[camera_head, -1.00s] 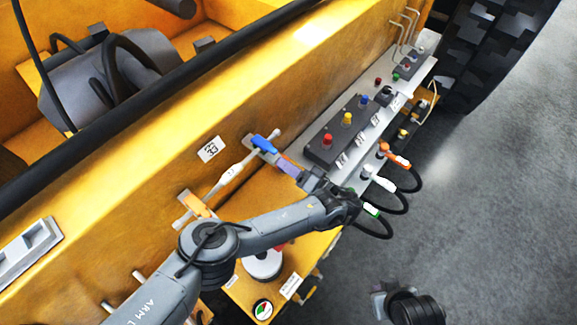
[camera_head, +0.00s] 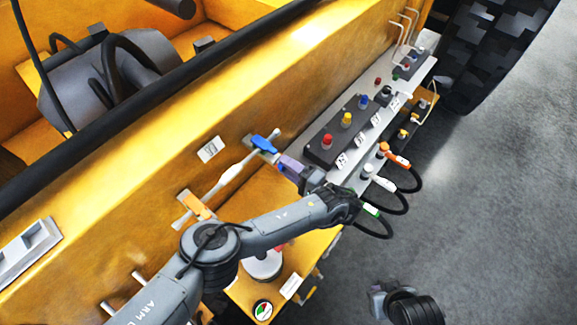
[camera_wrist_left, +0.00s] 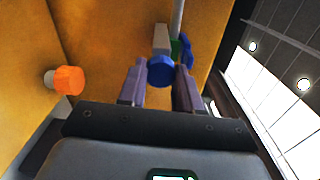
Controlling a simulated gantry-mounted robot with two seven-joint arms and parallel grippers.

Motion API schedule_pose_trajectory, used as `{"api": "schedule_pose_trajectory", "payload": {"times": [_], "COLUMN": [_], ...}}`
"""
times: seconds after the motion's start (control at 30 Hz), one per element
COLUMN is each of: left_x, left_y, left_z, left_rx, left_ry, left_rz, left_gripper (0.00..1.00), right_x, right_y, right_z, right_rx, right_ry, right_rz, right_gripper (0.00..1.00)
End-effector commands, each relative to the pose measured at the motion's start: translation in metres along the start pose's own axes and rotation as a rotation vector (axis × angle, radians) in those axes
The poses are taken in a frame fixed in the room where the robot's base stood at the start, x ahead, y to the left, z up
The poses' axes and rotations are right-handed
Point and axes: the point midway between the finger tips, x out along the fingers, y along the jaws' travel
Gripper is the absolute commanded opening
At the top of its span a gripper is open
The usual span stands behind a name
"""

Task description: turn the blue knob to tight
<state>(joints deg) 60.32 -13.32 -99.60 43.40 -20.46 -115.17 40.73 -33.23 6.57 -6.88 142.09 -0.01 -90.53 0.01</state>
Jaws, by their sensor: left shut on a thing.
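The blue knob (camera_head: 264,144) sits on a fitting at the upper end of a white pipe on the yellow panel. My left gripper (camera_head: 286,163), with purple fingers, reaches it from the lower right. In the left wrist view a round blue face of the knob (camera_wrist_left: 160,71) lies between the two fingertips (camera_wrist_left: 160,76), which are shut on it. Another blue piece shows just behind and to the right. The knob's tight mark cannot be made out. My right gripper (camera_head: 378,303) is low in the head view, away from the panel; its jaws are unclear.
An orange handle (camera_head: 198,207) is at the pipe's lower end; it also shows in the wrist view (camera_wrist_left: 69,80). A dark box (camera_head: 322,150) with red, yellow and blue buttons stands on the grey shelf, right of my left gripper. Plugs with black cables (camera_head: 405,180) hang at the shelf's front.

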Motion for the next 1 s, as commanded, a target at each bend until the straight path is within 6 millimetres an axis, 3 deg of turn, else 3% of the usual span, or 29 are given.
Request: {"api": "schedule_pose_trajectory", "payload": {"times": [0.37,0.4,0.53,1.0], "left_x": [0.0002,0.0002,0.0002,-0.0052], "left_y": [0.0006,0.0005,0.0004,-0.0006], "left_z": [0.0001,0.0,0.0001,-0.0003], "left_rx": [0.004,0.004,0.003,0.003], "left_ry": [0.0,0.0,0.0,0.002], "left_rz": [0.001,0.001,0.001,0.0], "left_gripper": [0.03,0.38,0.58,0.59], "right_x": [0.0002,0.0002,0.0002,-0.0023], "right_y": [0.0022,0.0023,0.0022,0.0002], "right_z": [0.0007,0.0008,0.0008,-0.0006], "right_rx": [-0.009,-0.009,-0.009,-0.001], "right_ry": [-0.002,-0.002,-0.002,0.0], "right_rz": [0.007,0.007,0.007,0.0], "right_gripper": [0.0,0.0,0.0,0.0]}}
